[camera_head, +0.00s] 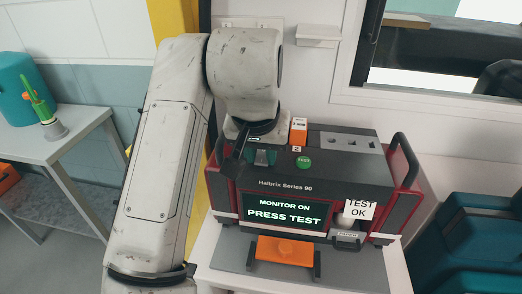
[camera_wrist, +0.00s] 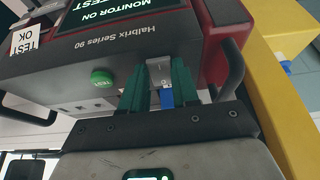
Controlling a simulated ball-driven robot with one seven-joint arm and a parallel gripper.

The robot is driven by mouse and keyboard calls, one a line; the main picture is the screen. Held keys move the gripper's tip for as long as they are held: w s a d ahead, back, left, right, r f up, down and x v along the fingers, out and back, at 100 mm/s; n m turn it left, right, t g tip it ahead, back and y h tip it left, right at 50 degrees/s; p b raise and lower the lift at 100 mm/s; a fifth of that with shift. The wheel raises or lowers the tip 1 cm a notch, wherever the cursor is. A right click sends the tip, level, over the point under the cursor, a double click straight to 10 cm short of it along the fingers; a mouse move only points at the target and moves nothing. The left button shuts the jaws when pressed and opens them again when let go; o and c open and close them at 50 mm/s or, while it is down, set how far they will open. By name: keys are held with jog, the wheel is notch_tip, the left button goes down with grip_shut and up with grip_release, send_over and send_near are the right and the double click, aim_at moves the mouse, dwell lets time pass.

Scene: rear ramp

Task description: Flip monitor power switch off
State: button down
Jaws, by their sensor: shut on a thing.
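The monitor (camera_head: 300,180), a grey and red "Halbrix Series 90" case, stands on a shelf, and also shows upside down in the wrist view (camera_wrist: 145,45). Its screen (camera_head: 284,213) reads "MONITOR ON, PRESS TEST". A green TEST button (camera_head: 304,162) is on its top, also in the wrist view (camera_wrist: 102,77). The power switch (camera_wrist: 167,98), a blue piece by a grey plate with small marks, sits between my fingers. My gripper (camera_wrist: 162,92) has green fingers, shut on the switch from both sides. In the head view my gripper (camera_head: 262,154) reaches the case top left of the button.
A white "TEST OK" slip (camera_head: 359,209) stands out of the monitor's front. An orange block (camera_head: 298,130) is on its top at the back. An orange piece (camera_head: 285,250) lies below the screen. Teal cases (camera_head: 465,240) stand right. A side table (camera_head: 60,140) is left.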

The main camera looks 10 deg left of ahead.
jog(key=shift+w+r+g+p, duration=0.25)
jog(key=shift+r+g+p, duration=0.3)
jog(key=shift+p, duration=1.35)
jog(key=shift+w+g+p, duration=0.1)
jog(key=shift+g+p, duration=0.45)
jog(key=shift+p, duration=0.4)
jog(key=shift+f+g+p, duration=0.2)
jog(key=shift+g+p, duration=0.1)
jog(key=shift+p, duration=0.05)
jog(key=shift+f, duration=0.1)
jog(key=c, duration=0.8)
grip_release()
jog(key=shift+c, duration=0.2)
notch_tip(320, 180, up, 11)
jog(key=s, duration=0.1)
jog(key=shift+s+f, duration=0.15)
jog(key=shift+f, duration=0.05)
